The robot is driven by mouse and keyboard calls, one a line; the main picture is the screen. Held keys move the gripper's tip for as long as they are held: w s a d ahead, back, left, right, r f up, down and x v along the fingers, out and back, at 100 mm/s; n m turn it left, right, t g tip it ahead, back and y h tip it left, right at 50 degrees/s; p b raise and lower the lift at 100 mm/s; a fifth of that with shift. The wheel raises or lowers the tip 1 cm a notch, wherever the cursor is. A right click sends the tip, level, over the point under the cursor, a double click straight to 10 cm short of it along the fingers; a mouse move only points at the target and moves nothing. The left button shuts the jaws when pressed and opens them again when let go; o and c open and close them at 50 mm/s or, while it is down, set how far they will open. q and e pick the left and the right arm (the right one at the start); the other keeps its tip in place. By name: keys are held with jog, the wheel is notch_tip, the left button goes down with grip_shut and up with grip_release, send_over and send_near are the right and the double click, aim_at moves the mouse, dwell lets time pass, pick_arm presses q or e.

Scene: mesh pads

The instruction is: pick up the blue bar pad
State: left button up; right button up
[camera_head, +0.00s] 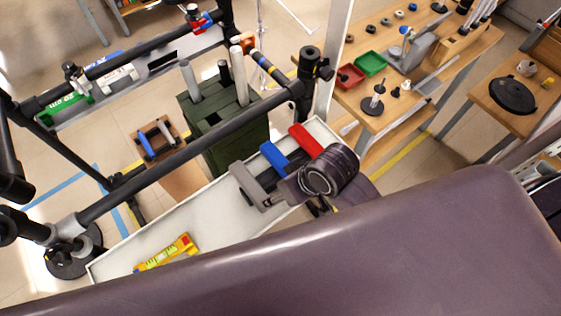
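The blue bar pad (274,157) lies on the white tabletop, between a grey bar pad (249,187) and a red one (305,140). The pads lie in a row, apart from each other. My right wrist, a dark ringed cylinder, is just to the right of the blue pad. My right gripper (290,190) appears below the blue pad, beside the grey pad's near end; its fingers are mostly hidden and their opening cannot be made out. I see no contact with the blue pad. My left gripper is not in view.
A yellow level-like tool (166,254) lies on the tabletop's left part, with bare white surface between. A black pole (180,160) crosses above the tabletop's far side. A dark green box (224,125) stands behind. A large purple-grey surface covers the foreground.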

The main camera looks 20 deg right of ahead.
jog(key=w+a+n+g, duration=0.1)
jog(key=w+a, duration=0.1)
jog(key=w+a+r+n, duration=0.1)
jog(key=w+a, duration=0.2)
jog(key=shift+r+g, duration=0.1)
jog(key=shift+g, duration=0.3)
jog(key=w+d, duration=0.2)
jog(key=w, duration=0.1)
jog(key=r+m+g+h, duration=0.2)
jog(key=h, duration=0.1)
send_over(282, 162)
jog(key=shift+w+a+f, duration=0.1)
jog(key=shift+w+a, duration=0.15)
jog(key=shift+d+f, duration=0.1)
jog(key=shift+d, duration=0.1)
jog(key=shift+s+f+p, duration=0.15)
jog(key=shift+f+p, duration=0.3)
jog(key=shift+f, duration=1.45)
jog(key=shift+s+f+p, duration=0.1)
jog(key=shift+f+p, duration=0.3)
jog(key=shift+f, duration=1.45)
jog(key=shift+f, duration=0.2)
jog(key=shift+p, duration=0.3)
grip_shut()
